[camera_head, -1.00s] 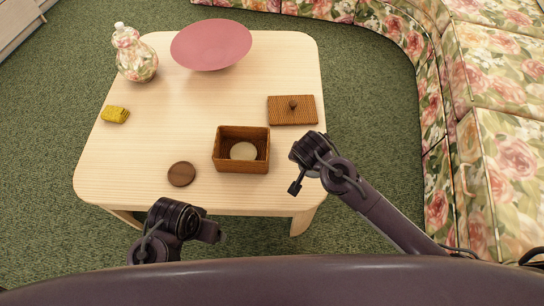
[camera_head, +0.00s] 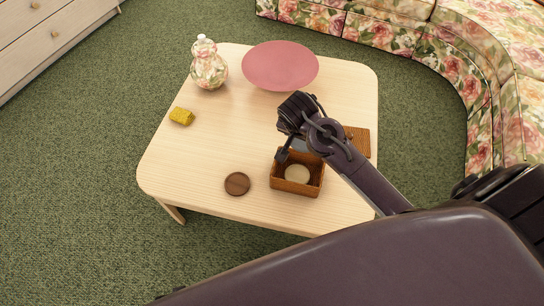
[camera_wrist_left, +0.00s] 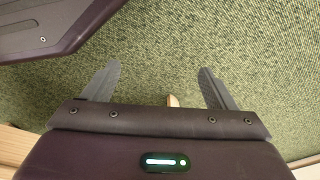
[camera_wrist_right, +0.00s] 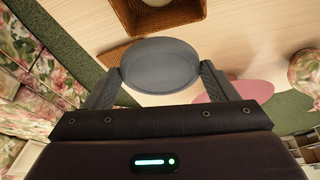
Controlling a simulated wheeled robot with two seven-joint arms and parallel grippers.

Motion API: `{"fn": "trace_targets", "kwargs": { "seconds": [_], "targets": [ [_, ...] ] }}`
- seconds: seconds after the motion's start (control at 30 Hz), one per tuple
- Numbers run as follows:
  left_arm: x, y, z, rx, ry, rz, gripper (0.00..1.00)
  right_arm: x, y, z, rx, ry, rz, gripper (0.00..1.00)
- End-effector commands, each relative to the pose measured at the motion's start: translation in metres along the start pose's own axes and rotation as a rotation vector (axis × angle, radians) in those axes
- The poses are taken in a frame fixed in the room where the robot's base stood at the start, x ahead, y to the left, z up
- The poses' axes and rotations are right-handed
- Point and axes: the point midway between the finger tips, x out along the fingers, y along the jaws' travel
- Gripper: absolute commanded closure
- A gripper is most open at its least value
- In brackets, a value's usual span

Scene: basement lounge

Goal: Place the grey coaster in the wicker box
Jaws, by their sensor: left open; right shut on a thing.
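The grey coaster (camera_wrist_right: 160,66) is a round disc held between the fingertips of my right gripper (camera_wrist_right: 158,72), which is shut on it. In the head view my right gripper (camera_head: 283,155) is over the back left part of the wicker box (camera_head: 294,189), and the coaster is mostly hidden behind the arm. The open box stands on the table, with a pale round disc (camera_head: 297,173) inside. The box also shows in the right wrist view (camera_wrist_right: 126,14), just beyond the coaster. My left gripper (camera_wrist_left: 160,75) is open and empty over the green carpet, outside the head view.
A dark brown round coaster (camera_head: 237,184) lies left of the box. The woven lid (camera_head: 360,141) is partly behind my right arm. The table's left middle is clear.

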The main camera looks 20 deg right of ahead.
Motion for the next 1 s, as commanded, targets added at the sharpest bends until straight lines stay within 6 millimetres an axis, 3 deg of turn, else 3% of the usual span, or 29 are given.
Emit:
{"fn": "trace_targets", "kwargs": {
  "seconds": [0.13,0.27,0.6,1.0],
  "targets": [
    [-0.002,0.001,-0.005,0.001,0.001,0.003,0.21,0.018,0.003,0.006,0.006,-0.001,0.008,0.42],
    [-0.013,0.005,-0.016,0.007,-0.005,0.009,0.21,0.051,0.003,0.019,0.004,-0.001,0.008,0.42],
    [-0.061,0.016,-0.046,0.030,-0.023,0.029,0.21,0.130,0.003,0.052,0.004,0.001,0.005,0.42],
    [-0.099,0.021,-0.059,0.046,-0.035,0.037,0.21,0.173,0.003,0.070,0.003,0.001,0.004,0.42]
  ]
}}
